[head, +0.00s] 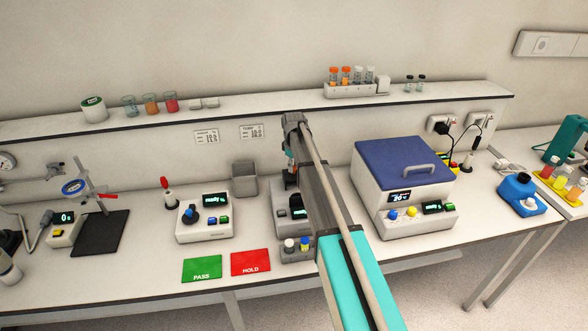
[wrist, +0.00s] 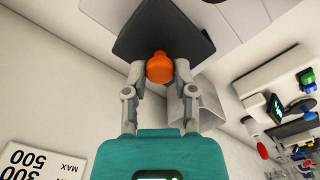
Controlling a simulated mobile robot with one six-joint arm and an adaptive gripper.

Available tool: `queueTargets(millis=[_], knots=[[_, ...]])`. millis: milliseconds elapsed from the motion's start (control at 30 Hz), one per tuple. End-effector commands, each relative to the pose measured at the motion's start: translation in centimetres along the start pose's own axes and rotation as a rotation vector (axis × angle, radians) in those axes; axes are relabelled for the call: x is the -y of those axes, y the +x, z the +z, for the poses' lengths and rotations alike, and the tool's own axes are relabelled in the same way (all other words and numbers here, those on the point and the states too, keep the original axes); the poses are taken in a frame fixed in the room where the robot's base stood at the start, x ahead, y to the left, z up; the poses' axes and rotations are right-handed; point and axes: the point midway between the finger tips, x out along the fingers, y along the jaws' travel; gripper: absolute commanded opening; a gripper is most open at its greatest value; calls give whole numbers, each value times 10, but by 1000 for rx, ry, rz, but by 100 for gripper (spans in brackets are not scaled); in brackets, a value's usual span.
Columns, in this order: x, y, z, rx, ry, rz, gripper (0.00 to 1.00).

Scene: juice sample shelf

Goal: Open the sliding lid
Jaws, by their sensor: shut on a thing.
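In the wrist view my gripper (wrist: 159,78) is shut on an orange knob (wrist: 158,66). The knob sits against a dark flat plate (wrist: 165,25), which appears to be the sliding lid. Both fingers touch the knob's sides. In the head view my arm crosses in front of a grey instrument (head: 283,212) with a small display at the middle of the bench. The arm hides much of this instrument, the knob and my fingertips there. How far the lid stands open cannot be told.
A white box with a blue lid (head: 400,152) stands to the right of my arm. A grey bin (head: 244,180) and a white meter (head: 206,222) stand to the left. Green PASS (head: 202,268) and red HOLD (head: 250,262) mats lie at the front.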

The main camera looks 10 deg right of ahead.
Motion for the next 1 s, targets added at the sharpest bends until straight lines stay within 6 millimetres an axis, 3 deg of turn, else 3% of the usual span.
queueTargets(millis=[100, 133, 300, 767, 1000], knots=[[0, 0, 0, 0, 0, 0, 0], [0, 0, 0, 0, 0, 0, 37], [0, 0, 0, 0, 0, 0, 69], [2, 0, 1, 0, 0, 0, 70], [12, 0, 11, 0, 0, 0, 70]])
